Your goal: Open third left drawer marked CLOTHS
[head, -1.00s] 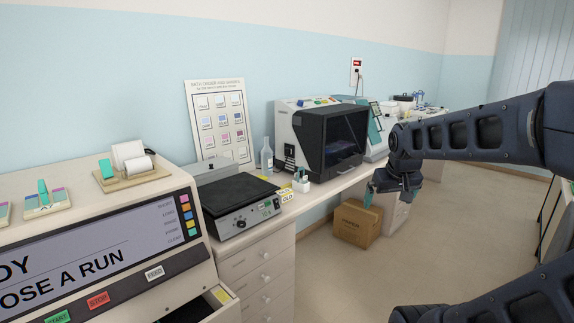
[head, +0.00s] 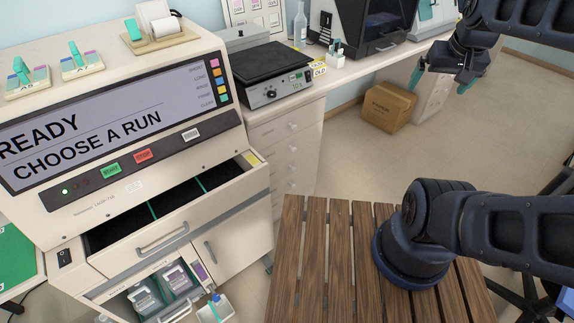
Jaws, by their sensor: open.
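A white drawer stack (head: 265,135) with round knobs stands under the bench, right of the staining machine. Its third drawer down has a small knob (head: 291,168); it looks shut, and I cannot read a CLOTHS mark on any front. The lower left of the stack is hidden behind the machine. My gripper (head: 442,82) hangs at the upper right with its teal fingertips apart, open and empty. It is well right of the drawer stack, touching nothing.
The staining machine (head: 130,110) has an open tray drawer (head: 160,222) jutting out left of the stack. A slatted wooden surface (head: 325,260) lies in front. A cardboard box (head: 388,107) stands on the floor beyond. The floor between box and stack is clear.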

